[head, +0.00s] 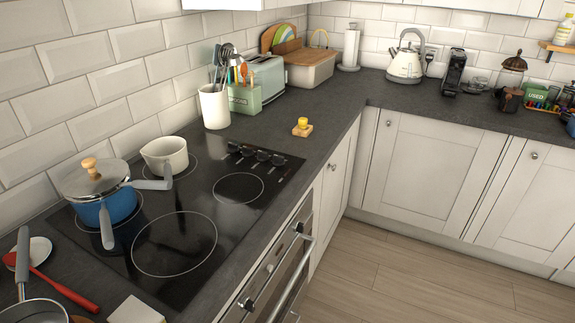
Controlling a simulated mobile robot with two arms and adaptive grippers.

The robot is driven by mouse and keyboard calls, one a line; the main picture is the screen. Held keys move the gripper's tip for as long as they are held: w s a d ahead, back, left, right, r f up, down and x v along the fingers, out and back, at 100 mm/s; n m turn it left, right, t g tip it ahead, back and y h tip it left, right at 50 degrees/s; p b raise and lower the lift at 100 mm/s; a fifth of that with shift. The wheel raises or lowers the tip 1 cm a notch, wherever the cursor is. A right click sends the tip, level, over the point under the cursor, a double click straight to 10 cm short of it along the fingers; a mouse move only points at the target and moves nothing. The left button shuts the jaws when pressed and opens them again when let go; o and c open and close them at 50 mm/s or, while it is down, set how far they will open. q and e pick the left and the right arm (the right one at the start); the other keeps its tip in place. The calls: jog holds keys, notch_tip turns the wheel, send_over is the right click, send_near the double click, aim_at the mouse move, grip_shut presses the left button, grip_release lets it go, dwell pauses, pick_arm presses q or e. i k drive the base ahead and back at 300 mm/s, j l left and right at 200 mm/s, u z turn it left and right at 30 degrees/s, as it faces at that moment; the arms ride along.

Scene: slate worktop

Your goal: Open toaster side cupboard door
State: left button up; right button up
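The toaster (266,76) stands against the tiled wall on the left run of worktop, beyond the hob. Below that run, past the oven, the white toaster side cupboard door (335,190) appears closed. It is seen at a steep angle, and a small round knob (333,167) shows near its upper part. Neither of my grippers shows in the head view, so nothing of mine is seen touching the door or its knob.
The oven (285,270) with its bar handle is nearer, left of the door. A blue pot (118,208) and cream saucepan (165,157) stand on the black hob. White cupboards (425,170) line the right side. The wooden floor (400,280) is clear.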

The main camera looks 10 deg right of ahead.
aim_at(337, 171)
jog(key=i+l+u, duration=0.2)
jog(key=u, duration=0.15)
jog(key=i+l+u, duration=0.15)
jog(key=l+u, duration=0.2)
jog(key=i+l+u, duration=0.1)
jog(key=l+u, duration=0.2)
